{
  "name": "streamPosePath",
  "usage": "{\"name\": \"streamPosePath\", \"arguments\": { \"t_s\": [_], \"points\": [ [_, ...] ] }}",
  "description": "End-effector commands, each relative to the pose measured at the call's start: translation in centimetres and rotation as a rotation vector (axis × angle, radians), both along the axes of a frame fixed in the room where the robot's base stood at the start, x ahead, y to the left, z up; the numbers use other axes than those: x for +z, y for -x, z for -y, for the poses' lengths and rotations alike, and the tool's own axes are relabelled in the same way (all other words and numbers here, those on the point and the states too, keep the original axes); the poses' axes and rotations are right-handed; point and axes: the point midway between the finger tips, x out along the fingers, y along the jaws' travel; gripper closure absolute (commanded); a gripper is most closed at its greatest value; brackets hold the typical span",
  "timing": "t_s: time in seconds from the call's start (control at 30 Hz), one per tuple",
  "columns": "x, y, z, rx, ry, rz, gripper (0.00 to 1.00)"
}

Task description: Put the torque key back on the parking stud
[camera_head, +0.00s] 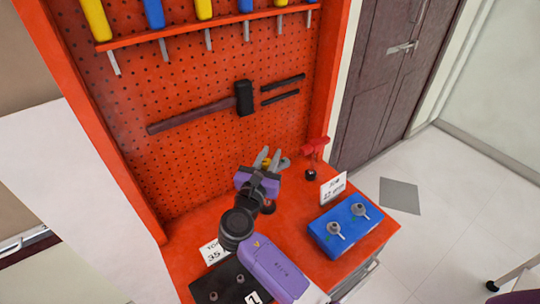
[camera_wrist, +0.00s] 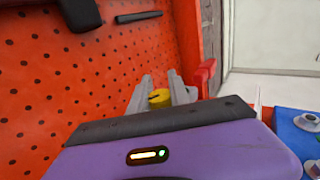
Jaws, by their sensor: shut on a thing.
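My gripper (camera_head: 268,160) is above the red bench top, close to the pegboard. Its grey fingers are shut on a key with a yellow part and a grey end (camera_head: 285,163). A dark round base (camera_head: 268,208), possibly a parking stud, is partly hidden beneath my gripper. A red key (camera_head: 314,146) stands upright on another dark base (camera_head: 311,175) to the right. It also shows in the wrist view (camera_wrist: 205,75).
A blue block (camera_head: 333,242) with two grey fittings sits at front right, behind it a white card (camera_head: 333,188). A dark block (camera_head: 228,285) and another card (camera_head: 214,252) are at front left. The pegboard (camera_head: 190,160) with hung tools rises close behind.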

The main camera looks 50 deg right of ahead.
Motion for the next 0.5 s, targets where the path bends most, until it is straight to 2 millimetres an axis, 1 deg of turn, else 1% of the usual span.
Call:
{"name": "streamPosePath", "arguments": {
  "t_s": [0.03,0.07,0.1,0.17,0.2,0.5],
  "points": [
    [0.08,-0.01,0.00,0.000,0.001,0.001,1.00],
    [0.08,-0.01,0.00,0.000,0.001,0.001,0.73],
    [0.08,-0.01,0.00,0.000,0.001,0.001,0.65],
    [0.07,-0.01,0.00,0.000,0.001,0.001,0.53],
    [0.06,-0.01,0.00,0.000,0.001,0.001,0.52],
    [-0.08,0.05,-0.15,0.001,-0.001,-0.001,0.52]
  ]
}}
